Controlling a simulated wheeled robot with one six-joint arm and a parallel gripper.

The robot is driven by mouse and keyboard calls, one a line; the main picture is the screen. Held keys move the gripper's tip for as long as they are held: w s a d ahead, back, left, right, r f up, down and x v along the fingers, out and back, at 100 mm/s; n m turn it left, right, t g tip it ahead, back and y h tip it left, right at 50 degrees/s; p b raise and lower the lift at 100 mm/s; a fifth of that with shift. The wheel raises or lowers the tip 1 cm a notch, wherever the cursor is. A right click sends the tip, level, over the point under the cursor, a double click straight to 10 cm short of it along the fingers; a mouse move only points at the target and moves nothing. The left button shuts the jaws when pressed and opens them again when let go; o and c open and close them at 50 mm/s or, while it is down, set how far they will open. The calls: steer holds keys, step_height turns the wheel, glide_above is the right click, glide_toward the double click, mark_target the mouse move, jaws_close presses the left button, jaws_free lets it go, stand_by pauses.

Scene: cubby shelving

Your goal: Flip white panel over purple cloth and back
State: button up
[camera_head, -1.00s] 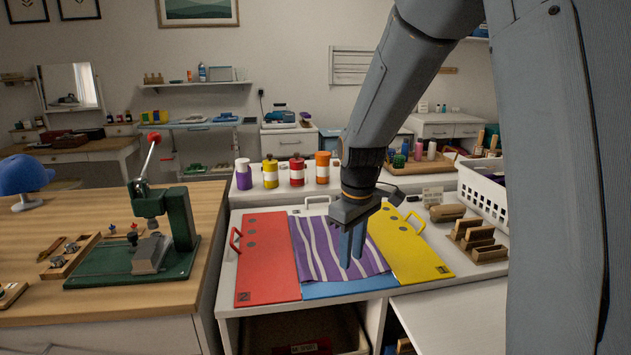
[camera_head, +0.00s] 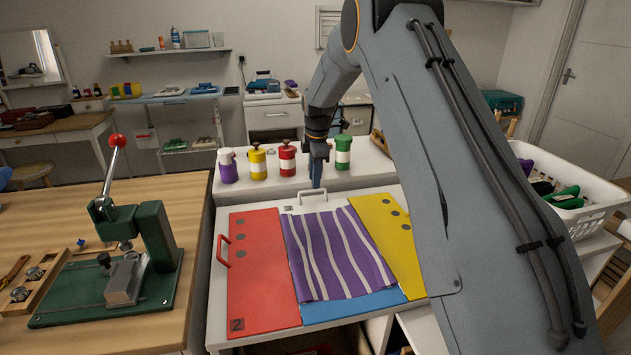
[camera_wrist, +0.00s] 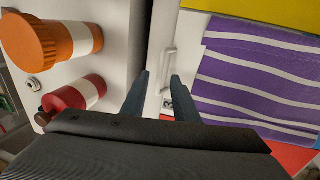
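The purple cloth with white stripes (camera_head: 335,252) lies flat over the middle of the folding board, with a blue panel (camera_head: 355,305) showing at its near edge. The white panel (camera_head: 340,202) shows as a narrow strip at the far side of the board, with a white handle (camera_head: 312,194). My gripper (camera_head: 316,186) points down at this handle. In the wrist view my gripper (camera_wrist: 161,75) has its fingers apart, and the white handle (camera_wrist: 166,72) appears between them. Whether the fingers touch it cannot be told.
A red panel (camera_head: 260,265) with a red handle lies left, a yellow panel (camera_head: 390,235) right. Purple, yellow, red and green jars (camera_head: 343,152) stand behind the board. A green press (camera_head: 150,240) is left; a white basket (camera_head: 585,215) is right.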

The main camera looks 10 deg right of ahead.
mark_target(314, 203)
steer(key=shift+w+f+p, duration=0.15)
steer(key=shift+f+p, duration=0.05)
steer(key=shift+f, duration=0.65)
steer(key=shift+w+f+p, duration=0.15)
steer(key=shift+f, duration=0.7)
jaws_close()
